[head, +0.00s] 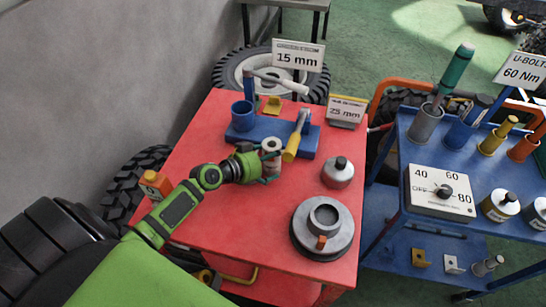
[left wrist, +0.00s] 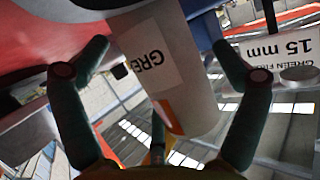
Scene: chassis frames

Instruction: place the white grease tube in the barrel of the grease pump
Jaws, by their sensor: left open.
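The white grease tube (head: 271,146) stands on the red table in front of the blue grease pump (head: 270,128). The pump's barrel (head: 242,117) is an open blue cup at the left end of its base. My left gripper (head: 267,168) is at the tube, with its fingers around it. In the left wrist view the tube (left wrist: 178,75), with part of its label showing, lies between the two open fingers (left wrist: 162,50), with gaps visible on both sides. My right gripper is not in view.
A grey canister (head: 337,172) and a round grey part (head: 322,228) stand right of the tube. An orange-and-white object (head: 154,183) is at the left edge. A blue cart (head: 399,200) with tools stands to the right.

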